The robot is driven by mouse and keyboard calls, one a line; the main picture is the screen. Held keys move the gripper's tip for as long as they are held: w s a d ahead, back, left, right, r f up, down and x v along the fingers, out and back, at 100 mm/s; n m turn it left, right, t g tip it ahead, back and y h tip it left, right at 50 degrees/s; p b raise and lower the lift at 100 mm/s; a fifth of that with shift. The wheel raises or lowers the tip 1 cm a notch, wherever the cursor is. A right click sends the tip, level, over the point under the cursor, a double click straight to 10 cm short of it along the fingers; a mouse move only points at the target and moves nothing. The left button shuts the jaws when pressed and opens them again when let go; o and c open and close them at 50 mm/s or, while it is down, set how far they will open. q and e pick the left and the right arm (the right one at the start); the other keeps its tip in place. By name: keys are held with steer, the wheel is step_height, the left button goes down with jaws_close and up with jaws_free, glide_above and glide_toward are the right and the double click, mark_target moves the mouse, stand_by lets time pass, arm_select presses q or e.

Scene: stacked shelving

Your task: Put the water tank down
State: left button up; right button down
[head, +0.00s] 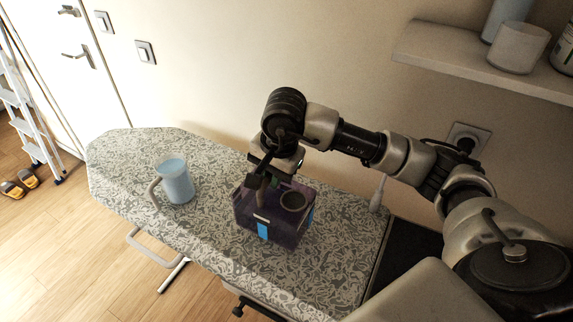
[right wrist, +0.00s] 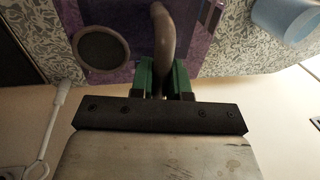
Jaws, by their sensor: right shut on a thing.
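The water tank (head: 282,222) is a dark purple, see-through box with a round dark cap and a blue strip on its front. It is upright over the middle of the patterned ironing board (head: 215,230); I cannot tell whether its base touches the cover. My right gripper (head: 268,172) is above the tank, shut on its handle. In the right wrist view the green fingers (right wrist: 163,78) sit on both sides of the brown curved handle (right wrist: 163,40), and the cap (right wrist: 102,48) shows at the left. My left gripper is out of view.
A light blue jug (head: 177,183) stands on the board left of the tank. A white-handled item (head: 378,193) stands near the board's right end, by the wall. A shelf (head: 470,55) with containers is at the upper right. The board's far left end is clear.

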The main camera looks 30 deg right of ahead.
mark_target(282, 193)
steer(key=shift+f+p, duration=0.85)
steer(key=shift+f, duration=0.7)
steer(key=shift+w+f, duration=0.1)
steer(key=shift+f, duration=0.25)
steer(key=c, duration=1.5)
jaws_free()
steer(key=shift+f, duration=0.15)
steer(key=o, duration=0.4)
step_height(282, 193, up, 12)
steer(key=s+d+b, duration=0.1)
steer(key=s+b, duration=0.1)
steer(key=b, duration=0.1)
steer(key=shift+b, duration=0.35)
steer(key=shift+s, duration=0.1)
